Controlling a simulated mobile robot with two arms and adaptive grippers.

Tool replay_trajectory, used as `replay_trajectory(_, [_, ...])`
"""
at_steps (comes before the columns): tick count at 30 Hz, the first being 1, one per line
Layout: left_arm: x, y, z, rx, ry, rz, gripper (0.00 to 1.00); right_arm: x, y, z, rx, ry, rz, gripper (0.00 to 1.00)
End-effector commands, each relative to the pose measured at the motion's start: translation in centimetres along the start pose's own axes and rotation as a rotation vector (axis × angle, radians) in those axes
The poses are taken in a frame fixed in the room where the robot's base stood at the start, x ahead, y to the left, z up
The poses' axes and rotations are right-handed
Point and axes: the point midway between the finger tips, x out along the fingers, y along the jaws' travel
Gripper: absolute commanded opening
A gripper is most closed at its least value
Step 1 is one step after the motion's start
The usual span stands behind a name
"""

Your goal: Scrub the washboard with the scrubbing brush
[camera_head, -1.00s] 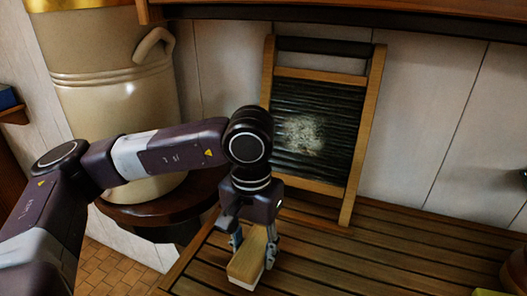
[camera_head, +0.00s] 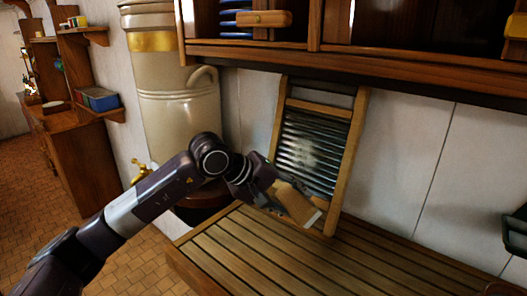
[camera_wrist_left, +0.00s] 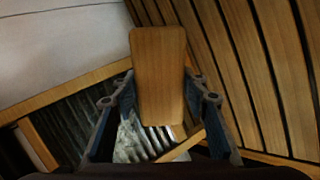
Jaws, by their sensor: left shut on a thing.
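The washboard (camera_head: 306,152) leans upright against the white wall, with a wooden frame and dark ribbed metal. A pale smudge shows on its ribs; the ribs also show in the left wrist view (camera_wrist_left: 75,125). My left gripper (camera_head: 272,197) is shut on the wooden scrubbing brush (camera_head: 293,203), which is tilted in front of the washboard's lower part. In the left wrist view the brush back (camera_wrist_left: 158,75) sits between both fingers. I cannot tell whether its bristles touch the ribs. My right gripper is not in view.
The slatted wooden counter (camera_head: 290,262) is clear in front of the washboard. A large stoneware crock (camera_head: 180,100) with a brass tap stands to the left. A wooden cabinet (camera_head: 400,57) overhangs above. A dark object (camera_head: 515,232) is at the right edge.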

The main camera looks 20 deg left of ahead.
Motion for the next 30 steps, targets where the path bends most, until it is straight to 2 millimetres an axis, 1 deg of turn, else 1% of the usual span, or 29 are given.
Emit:
replay_trajectory(1, [-0.4,0.9,-2.2,-0.051,0.062,0.077,0.04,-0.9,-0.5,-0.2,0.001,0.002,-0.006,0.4])
replay_trajectory(2, [-0.7,1.3,-3.6,-0.074,0.101,0.122,0.04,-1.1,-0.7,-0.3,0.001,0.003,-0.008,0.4])
replay_trajectory(3, [-1.1,1.9,-5.4,-0.101,0.153,0.179,0.04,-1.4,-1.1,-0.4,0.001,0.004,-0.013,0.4])
replay_trajectory(6, [-2.2,2.4,-9.3,-0.15,0.263,0.291,0.04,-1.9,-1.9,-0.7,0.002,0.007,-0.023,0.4])
replay_trajectory(9, [-3.3,2.4,-12.1,-0.175,0.341,0.361,0.04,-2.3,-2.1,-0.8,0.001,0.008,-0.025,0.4])
replay_trajectory(10, [-3.6,2.3,-12.7,-0.18,0.357,0.374,0.04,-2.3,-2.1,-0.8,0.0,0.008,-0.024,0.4])
replay_trajectory(13, [-4.1,2.2,-13.9,-0.187,0.392,0.403,0.04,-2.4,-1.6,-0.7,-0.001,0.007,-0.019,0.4])
replay_trajectory(17, [-3.9,2.3,-14.6,-0.19,0.403,0.413,0.04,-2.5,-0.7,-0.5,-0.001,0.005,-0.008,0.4])
replay_trajectory(21, [-2.9,2.9,-15.1,-0.19,0.402,0.414,0.04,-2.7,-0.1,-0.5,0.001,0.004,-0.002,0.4])
replay_trajectory(30, [-0.2,3.9,-16.3,-0.189,0.401,0.412,0.04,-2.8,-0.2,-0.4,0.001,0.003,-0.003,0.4])
